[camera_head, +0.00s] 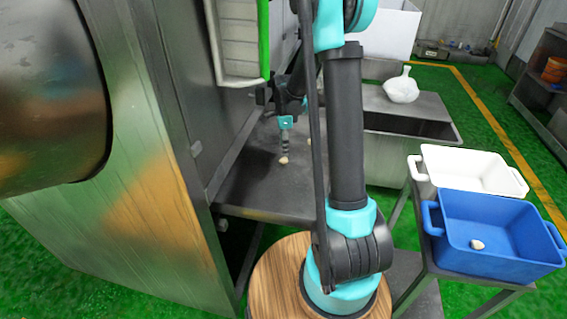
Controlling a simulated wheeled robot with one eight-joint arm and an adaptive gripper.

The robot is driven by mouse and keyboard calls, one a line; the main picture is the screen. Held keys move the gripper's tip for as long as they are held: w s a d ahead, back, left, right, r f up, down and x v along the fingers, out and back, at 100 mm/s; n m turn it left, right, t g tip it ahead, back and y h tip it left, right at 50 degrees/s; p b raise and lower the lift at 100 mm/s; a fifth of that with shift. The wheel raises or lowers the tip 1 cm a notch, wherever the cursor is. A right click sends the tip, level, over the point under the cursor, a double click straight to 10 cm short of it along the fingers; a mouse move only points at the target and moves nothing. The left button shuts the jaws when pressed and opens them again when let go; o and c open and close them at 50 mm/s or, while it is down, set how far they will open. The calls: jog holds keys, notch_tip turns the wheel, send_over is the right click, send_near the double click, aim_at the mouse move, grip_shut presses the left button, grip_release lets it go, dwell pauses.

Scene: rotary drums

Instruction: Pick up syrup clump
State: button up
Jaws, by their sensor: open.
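A small beige syrup clump (283,160) lies on the dark metal shelf beside the machine. My gripper (285,148) points down just above it, with its tip close to or touching the clump; I cannot tell which. The gripper is open, and its fingers are small and hard to make out at this distance. Another small beige clump (309,141) shows partly behind my arm on the same shelf. A further clump (477,245) lies inside the blue bin (497,265) at the right.
A white bin (470,160) stands behind the blue bin on a metal stand. The steel machine wall (150,160) and a large drum (45,95) close off the left.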

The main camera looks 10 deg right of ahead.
aim_at(284, 159)
jog(key=shift+s+a+f, duration=0.1)
jog(key=shift+a+f, duration=0.05)
jog(key=shift+f, duration=3.05)
jog(key=shift+c, duration=0.3)
jog(key=c, duration=0.9)
